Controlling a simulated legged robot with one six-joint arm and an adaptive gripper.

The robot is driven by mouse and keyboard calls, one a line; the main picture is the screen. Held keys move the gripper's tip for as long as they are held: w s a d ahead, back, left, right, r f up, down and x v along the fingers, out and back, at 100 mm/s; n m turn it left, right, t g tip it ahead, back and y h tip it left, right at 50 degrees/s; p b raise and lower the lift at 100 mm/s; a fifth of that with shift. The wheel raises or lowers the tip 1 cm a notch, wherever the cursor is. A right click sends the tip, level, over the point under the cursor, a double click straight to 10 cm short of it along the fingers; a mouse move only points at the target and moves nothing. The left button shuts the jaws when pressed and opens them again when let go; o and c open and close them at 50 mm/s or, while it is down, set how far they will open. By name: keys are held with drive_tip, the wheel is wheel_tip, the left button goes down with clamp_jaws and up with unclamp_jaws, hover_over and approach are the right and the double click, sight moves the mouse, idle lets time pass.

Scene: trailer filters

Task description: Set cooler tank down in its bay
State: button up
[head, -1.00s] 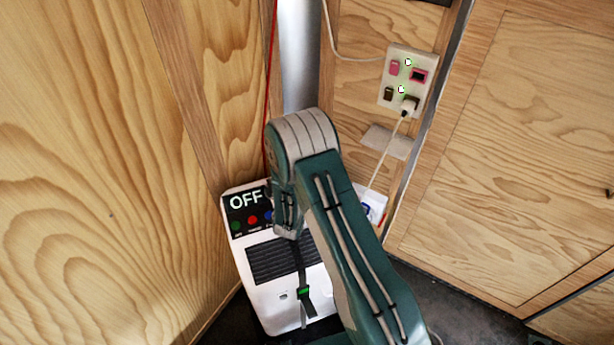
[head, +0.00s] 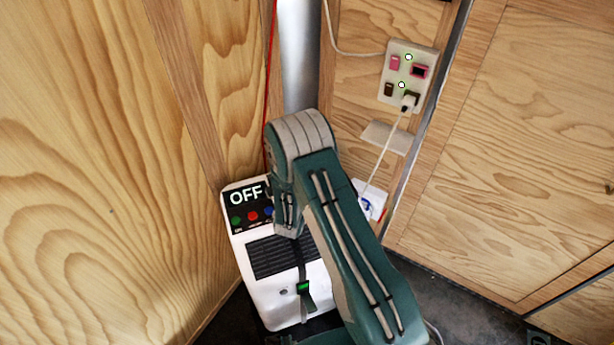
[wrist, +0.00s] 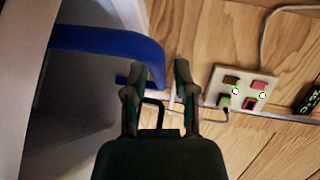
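The white cooler (head: 275,265), with a lit OFF panel (head: 246,195), stands in the corner in the head view. A small white part with blue on it (head: 371,203) shows right of my arm; I cannot tell whether it is the tank. In the wrist view a curved blue handle (wrist: 105,42) joins a pale grey body (wrist: 75,85) at the left, perhaps the tank. The handle's right end lies by the left fingertip. My arm hides the gripper in the head view; the bay cannot be made out.
A wall socket panel (head: 408,77) with a plugged-in white cable is on the wood wall; it also shows in the wrist view (wrist: 240,90). A small ledge (head: 387,137) sits below it. Wood walls close in both sides. Dark floor (head: 460,305) is open at lower right.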

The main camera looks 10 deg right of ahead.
idle(0.3)
drive_tip(key=v, duration=1.2)
